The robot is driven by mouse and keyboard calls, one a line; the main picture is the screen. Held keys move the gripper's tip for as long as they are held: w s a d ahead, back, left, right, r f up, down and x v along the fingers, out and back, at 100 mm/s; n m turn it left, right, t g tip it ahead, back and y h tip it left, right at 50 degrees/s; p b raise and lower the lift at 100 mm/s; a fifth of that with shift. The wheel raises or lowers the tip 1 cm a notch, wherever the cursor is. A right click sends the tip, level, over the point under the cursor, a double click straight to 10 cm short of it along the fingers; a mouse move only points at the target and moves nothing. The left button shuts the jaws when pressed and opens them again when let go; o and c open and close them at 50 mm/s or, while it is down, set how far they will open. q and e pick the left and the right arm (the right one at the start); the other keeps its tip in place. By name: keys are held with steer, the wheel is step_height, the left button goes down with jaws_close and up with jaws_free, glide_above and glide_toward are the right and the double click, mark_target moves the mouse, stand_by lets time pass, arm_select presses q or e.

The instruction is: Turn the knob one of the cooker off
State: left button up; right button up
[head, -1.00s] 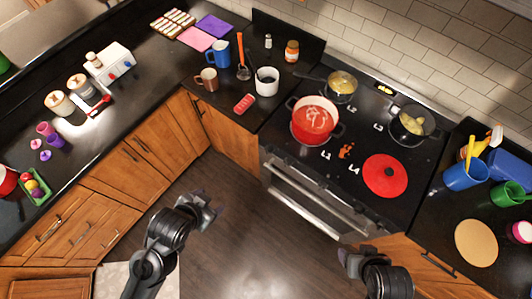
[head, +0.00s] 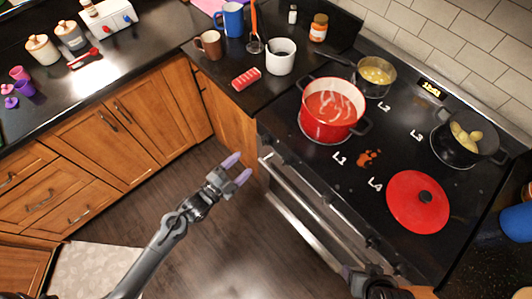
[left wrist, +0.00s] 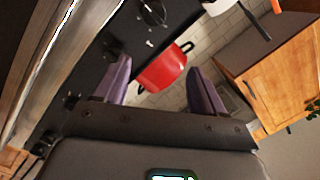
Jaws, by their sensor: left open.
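The black cooker (head: 300,172) has a red pot (head: 325,128) on burner L1, and burners are labelled L1 to L4. Its dark knobs sit along the front edge; in the left wrist view one knob (left wrist: 112,50) is beside my left finger and another knob (left wrist: 72,101) is lower left. I cannot tell which is knob one or how each is turned. My left gripper (head: 239,169) is open and empty, in front of the cooker's left front corner, apart from the knobs. It also shows in the left wrist view (left wrist: 160,88). My right gripper is partly visible at the bottom; its fingers are unclear.
A red lid (head: 415,205) lies near L4. A pan (head: 375,75) and a black pot (head: 460,140) stand at the back and right. The oven handle (head: 305,215) runs along the front. Mugs stand on the left counter. The floor before the cooker is clear.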

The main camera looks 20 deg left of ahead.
arm_select(q)
steer(key=b, duration=0.4)
glide_toward(266, 141)
step_height(266, 141, down, 2)
steer(key=s+a, duration=0.2)
steer(key=b+x, duration=0.1)
steer(key=x, duration=1)
steer(key=shift+d+r+b, duration=0.15)
steer(key=shift+b, duration=0.25)
arm_select(e)
step_height(266, 141, down, 8)
arm_select(q)
steer(key=shift+w, duration=0.1)
steer(key=c, duration=1)
arm_select(e)
steer(key=shift+a+r, duration=0.1)
steer(key=shift+a, duration=0.05)
steer(key=shift+r, duration=0.15)
